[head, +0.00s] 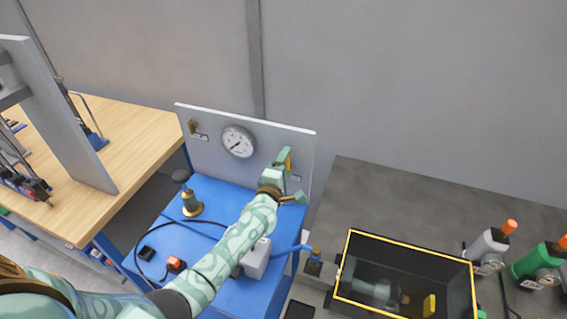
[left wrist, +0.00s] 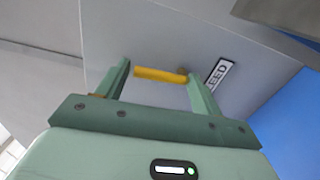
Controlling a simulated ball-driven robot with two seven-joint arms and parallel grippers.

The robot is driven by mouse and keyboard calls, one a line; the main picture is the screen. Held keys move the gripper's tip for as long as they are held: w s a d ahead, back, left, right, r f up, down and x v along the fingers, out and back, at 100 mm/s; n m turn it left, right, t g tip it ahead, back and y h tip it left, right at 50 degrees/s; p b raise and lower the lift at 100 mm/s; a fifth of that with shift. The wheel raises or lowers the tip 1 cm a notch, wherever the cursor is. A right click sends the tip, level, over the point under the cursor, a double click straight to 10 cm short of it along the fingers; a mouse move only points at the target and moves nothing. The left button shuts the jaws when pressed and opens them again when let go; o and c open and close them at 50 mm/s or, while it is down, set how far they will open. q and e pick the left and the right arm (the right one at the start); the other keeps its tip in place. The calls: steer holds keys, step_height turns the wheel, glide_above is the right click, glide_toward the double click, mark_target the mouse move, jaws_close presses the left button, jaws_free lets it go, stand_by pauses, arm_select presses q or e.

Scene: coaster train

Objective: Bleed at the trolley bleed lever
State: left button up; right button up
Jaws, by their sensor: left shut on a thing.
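The yellow bleed lever (head: 287,161) is on the right part of the grey gauge panel (head: 215,155) of the blue trolley (head: 215,197). My left gripper (head: 284,166) reaches to it and is shut on it. In the left wrist view the lever (left wrist: 160,74) lies crosswise between the two green fingers (left wrist: 160,82), its right end at a brass-coloured pivot on the panel. A partly visible label (left wrist: 218,74) sits beside it. The round gauge (head: 238,141) is left of the lever. My right gripper is not in view.
A brass fitting (head: 192,203), a black cable and an orange switch (head: 176,264) are on the trolley top. A yellow-edged dark crate (head: 408,246) stands to the right, with grey and green tools (head: 488,252) beyond it. A wooden workbench (head: 130,140) is at left.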

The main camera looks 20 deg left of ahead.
arm_select(q)
steer(key=shift+d+m, duration=0.15)
steer(key=shift+m, duration=0.35)
steer(key=o, duration=1)
steer(key=s, duration=0.5)
steer(key=s+p, duration=0.1)
steer(key=s, duration=0.5)
steer(key=s+d+p, duration=0.1)
steer(key=s, duration=0.4)
steer(key=shift+s, duration=0.15)
